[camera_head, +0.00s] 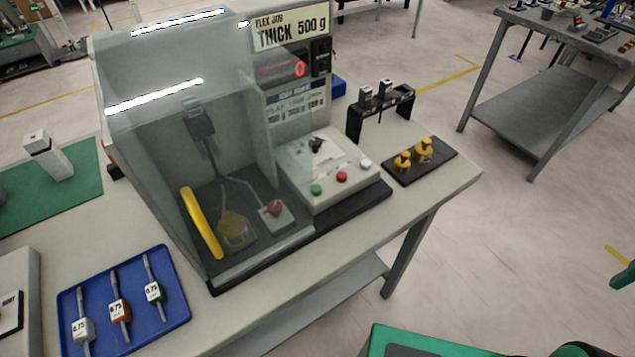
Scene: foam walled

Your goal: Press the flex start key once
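A tester with a clear hood (150,120) stands on the bench, with a sign (290,28) reading "FLEX JOB THICK 500 g". To the right of the hood is a light control panel (320,160). Along its front edge are a green button (316,189), a red button (342,176) and a white button (365,163). A black knob or switch (317,145) sits behind them. Any key labels are too small to read, so I cannot tell which is the flex start key. A display (284,68) glows red, showing what looks like 0.
A blue tray (170,320) holds several tagged tools at the front left. Yellow pieces (403,160) sit on a dark plate right of the panel, before a black rack (380,105).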

